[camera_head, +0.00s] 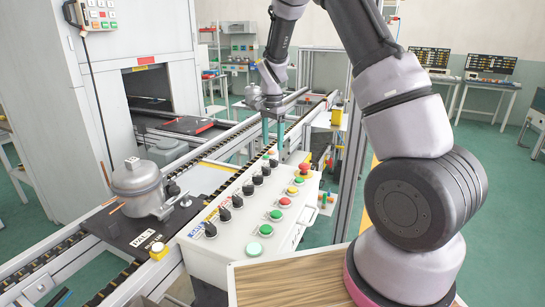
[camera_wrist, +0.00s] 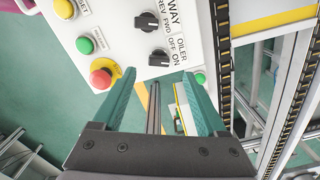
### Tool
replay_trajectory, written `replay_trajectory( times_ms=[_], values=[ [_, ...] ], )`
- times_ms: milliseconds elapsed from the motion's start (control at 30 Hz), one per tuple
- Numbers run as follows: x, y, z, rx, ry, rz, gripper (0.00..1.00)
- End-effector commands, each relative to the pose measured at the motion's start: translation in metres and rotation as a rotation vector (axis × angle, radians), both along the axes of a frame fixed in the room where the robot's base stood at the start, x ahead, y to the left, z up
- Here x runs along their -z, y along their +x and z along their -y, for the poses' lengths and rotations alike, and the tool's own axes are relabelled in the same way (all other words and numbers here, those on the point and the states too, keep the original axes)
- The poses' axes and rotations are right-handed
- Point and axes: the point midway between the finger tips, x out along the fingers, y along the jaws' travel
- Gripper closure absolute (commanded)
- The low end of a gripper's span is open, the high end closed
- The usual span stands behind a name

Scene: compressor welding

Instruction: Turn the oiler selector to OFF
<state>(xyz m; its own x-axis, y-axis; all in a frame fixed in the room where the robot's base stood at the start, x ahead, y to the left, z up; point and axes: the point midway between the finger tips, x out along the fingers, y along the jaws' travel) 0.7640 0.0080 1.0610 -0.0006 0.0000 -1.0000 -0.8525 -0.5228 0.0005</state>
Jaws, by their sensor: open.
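The oiler selector (camera_wrist: 159,57) is a black knob at the panel's end, beside the printed OILER, OFF and ON labels. I cannot tell for certain which mark it points to. My gripper (camera_wrist: 158,77) is open, with two teal fingers pointing at the panel. In the wrist view the knob lies just beyond the gap between the fingertips. No contact is visible. In the head view my gripper (camera_head: 273,144) hangs over the far end of the white control panel (camera_head: 206,262). The farthest black selector (camera_head: 274,162) stands just below the fingers.
A red emergency stop (camera_wrist: 103,75) is left of the left finger, and a green button (camera_wrist: 200,78) is close to the right fingertip. Another black selector (camera_wrist: 147,22) sits above the oiler one. A conveyor with a grey compressor (camera_head: 137,183) runs left of the panel.

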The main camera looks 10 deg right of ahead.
Motion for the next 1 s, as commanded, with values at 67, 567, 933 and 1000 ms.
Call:
replay_trajectory(
  times_ms=[67,567,933,1000],
  values=[
    [0.017,-0.001,0.001,0.002,-0.001,-0.004,0.25],
    [0.066,0.000,0.000,0.001,0.000,0.000,0.25],
    [0.065,0.000,0.000,0.001,0.001,0.001,0.94],
    [0.065,0.000,0.000,0.000,0.001,0.001,1.00]
  ],
)
